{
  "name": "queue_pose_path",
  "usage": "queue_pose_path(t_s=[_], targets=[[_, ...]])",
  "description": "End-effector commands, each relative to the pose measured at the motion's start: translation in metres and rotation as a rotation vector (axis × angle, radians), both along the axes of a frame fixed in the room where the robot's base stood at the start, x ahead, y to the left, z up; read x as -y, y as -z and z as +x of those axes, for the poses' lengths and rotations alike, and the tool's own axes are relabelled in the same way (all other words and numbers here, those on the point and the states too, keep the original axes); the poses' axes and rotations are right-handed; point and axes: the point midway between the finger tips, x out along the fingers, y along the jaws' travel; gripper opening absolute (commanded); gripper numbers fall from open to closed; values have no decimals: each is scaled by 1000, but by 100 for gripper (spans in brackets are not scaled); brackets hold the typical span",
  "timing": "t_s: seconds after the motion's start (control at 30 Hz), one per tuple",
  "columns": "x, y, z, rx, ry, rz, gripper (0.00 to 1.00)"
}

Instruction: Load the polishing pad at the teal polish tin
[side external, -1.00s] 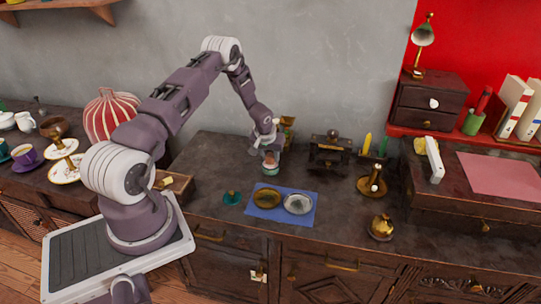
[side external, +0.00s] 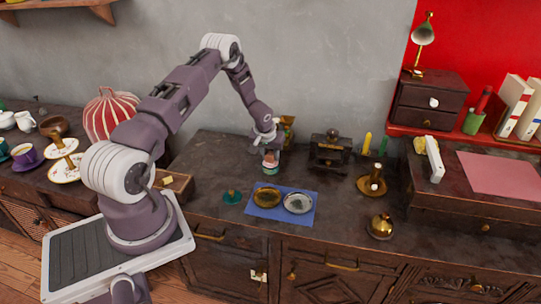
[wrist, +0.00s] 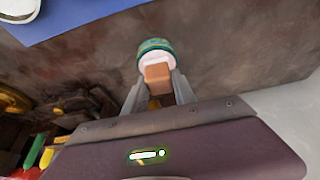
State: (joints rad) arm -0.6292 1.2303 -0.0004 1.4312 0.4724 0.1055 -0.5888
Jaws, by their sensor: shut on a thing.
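My gripper (side external: 269,151) is shut on the brown block-like handle of the polishing pad (side external: 270,163). In the wrist view the handle (wrist: 158,76) sits between my fingertips (wrist: 159,88), with a pale round pad and a teal band (wrist: 154,45) at its far end. I cannot tell whether the band belongs to the pad or is a separate thing against it, nor whether it touches the worktop. A small teal round thing with a brownish middle, seemingly the teal polish tin (side external: 232,198), stands left of the blue mat, apart from my gripper. The wrist view does not show it.
A blue mat (side external: 264,212) bears a gold dish (side external: 267,198) and a silver dish (side external: 298,203). A dark box-like device (side external: 330,150) stands right of my gripper. A brass candle stand (side external: 372,184) and a brass dome (side external: 381,227) are farther right. The worktop between tin and gripper looks clear.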

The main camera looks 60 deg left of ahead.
Motion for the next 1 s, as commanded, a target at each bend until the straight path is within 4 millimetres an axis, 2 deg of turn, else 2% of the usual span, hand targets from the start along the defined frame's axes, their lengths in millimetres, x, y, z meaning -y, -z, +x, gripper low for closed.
queue_pose_path(t_s=[0.57,1.0], targets=[[-1,-61,1,5,0,3,0],[-1,-65,1,4,0,2,0]])
